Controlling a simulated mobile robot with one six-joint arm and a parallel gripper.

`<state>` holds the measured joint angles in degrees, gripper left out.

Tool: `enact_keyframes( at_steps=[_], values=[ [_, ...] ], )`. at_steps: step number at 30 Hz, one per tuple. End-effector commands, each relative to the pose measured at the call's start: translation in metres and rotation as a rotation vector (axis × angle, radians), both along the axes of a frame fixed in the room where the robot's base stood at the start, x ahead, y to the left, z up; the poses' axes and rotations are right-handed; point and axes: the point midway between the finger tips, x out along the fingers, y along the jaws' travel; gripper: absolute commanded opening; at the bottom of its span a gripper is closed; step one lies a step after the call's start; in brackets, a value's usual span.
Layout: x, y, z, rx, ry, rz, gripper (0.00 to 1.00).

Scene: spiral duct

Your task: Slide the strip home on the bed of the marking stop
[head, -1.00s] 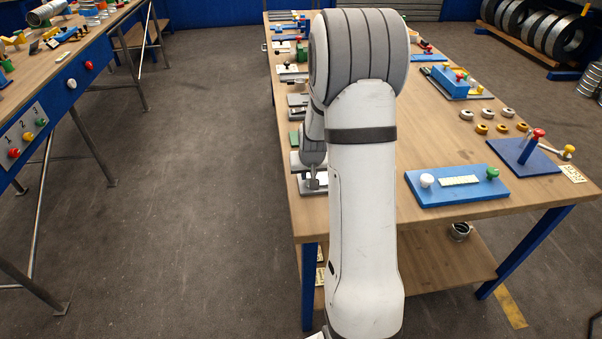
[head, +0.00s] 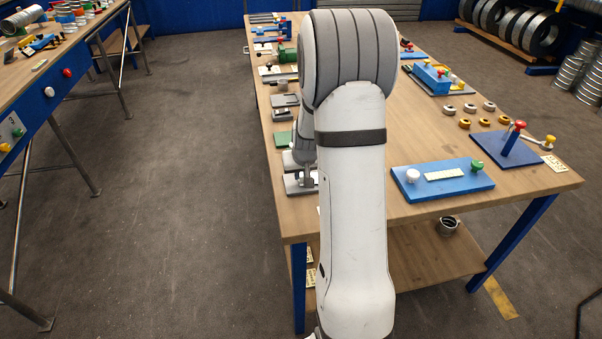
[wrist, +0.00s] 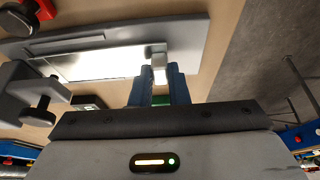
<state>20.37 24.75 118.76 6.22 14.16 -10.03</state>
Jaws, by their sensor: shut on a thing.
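The bright metal strip (wrist: 100,62) lies flat along a grey plate, the bed of the marking stop (wrist: 195,42), in the wrist view. My gripper (wrist: 160,72) has its blue fingers close together at the strip's right end, around a small pale piece there. It looks shut on the strip, but the exact contact is hard to see. Whether the strip's far left end touches anything is unclear. In the head view a grey plate (head: 293,185) shows at the table's left edge, partly behind my arm, which hides my gripper.
A grey clamp-like block with a dark knob (wrist: 42,108) stands left of the fingers. A red knob (wrist: 295,12) is at the wrist view's upper left. A blue board with white and green knobs (head: 443,181) lies right of my arm. The floor left of the table is clear.

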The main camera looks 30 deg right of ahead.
Motion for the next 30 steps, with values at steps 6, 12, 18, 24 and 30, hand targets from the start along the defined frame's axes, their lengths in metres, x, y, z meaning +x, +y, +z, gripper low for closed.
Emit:
enact_keyframes(
  at_steps=[6,12,18,24,30],
  values=[
    [-0.0002,-0.0014,-0.0014,-0.001,-0.001,0.001,0.00],
    [-0.0010,-0.0036,-0.0022,-0.001,0.000,0.002,0.00],
    [-0.0012,-0.0044,-0.0019,-0.001,0.000,0.002,0.23],
    [-0.0013,-0.0044,-0.0021,0.000,0.000,0.001,0.39],
    [-0.0014,-0.0044,-0.0023,0.000,0.000,0.001,0.43]
  ],
)
